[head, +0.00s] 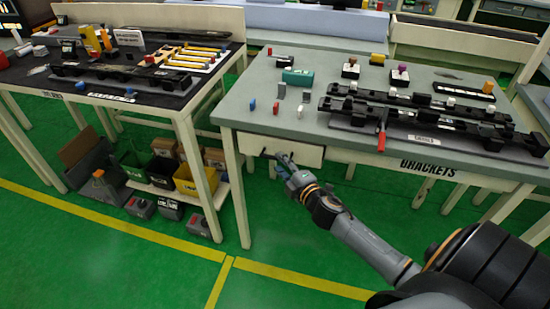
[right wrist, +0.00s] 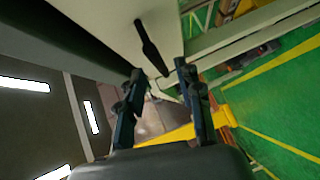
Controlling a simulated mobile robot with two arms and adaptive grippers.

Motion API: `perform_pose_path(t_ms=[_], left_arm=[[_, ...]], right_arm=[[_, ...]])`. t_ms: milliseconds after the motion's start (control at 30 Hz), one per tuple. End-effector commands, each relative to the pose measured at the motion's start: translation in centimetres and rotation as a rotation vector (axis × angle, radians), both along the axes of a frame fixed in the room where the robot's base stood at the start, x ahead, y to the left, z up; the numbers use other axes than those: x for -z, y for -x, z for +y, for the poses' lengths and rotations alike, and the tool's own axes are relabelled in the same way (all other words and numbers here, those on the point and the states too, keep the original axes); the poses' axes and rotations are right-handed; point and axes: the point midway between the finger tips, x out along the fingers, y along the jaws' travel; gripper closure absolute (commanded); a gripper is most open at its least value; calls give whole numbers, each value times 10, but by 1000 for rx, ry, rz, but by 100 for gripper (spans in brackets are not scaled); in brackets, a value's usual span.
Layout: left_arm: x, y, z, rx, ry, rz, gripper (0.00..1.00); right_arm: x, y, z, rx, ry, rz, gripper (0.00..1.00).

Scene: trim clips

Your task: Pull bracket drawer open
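The bracket drawer (head: 306,155) is a pale front panel under the left part of the grey bench top labelled BRACKETS. It looks flush with the bench frame. Its dark bar handle (right wrist: 150,45) shows in the right wrist view on the pale panel. My right gripper (head: 270,157) is at the drawer front in the head view and hides part of it. In the right wrist view my right gripper (right wrist: 159,72) has its two fingers apart, and the handle's lower end appears between the fingertips. I cannot tell whether they touch it. My left gripper is not in view.
The bench top (head: 245,95) holds black trim strips (head: 425,108), a teal block (head: 298,77) and small coloured clips. A second table (head: 160,100) with trays stands at the left, with bins (head: 195,180) below. The green floor before the drawer is clear.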

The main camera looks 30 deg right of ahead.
Motion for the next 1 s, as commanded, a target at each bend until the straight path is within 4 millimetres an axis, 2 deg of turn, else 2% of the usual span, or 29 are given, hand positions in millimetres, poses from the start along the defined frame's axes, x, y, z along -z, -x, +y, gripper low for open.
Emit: perform_pose_path(t_ms=[100, 300, 667, 833, 1000], left_arm=[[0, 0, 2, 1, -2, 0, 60], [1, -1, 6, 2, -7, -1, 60], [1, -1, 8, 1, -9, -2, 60], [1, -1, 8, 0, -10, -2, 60], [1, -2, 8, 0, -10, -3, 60]], right_arm=[[2, -21, -2, 1, -1, -2, 64], [6, -39, -2, 0, -1, 1, 64], [7, -43, -3, -1, -1, 1, 64], [7, -43, -2, 0, -1, 1, 99], [7, -43, -3, 0, -1, 1, 100]])
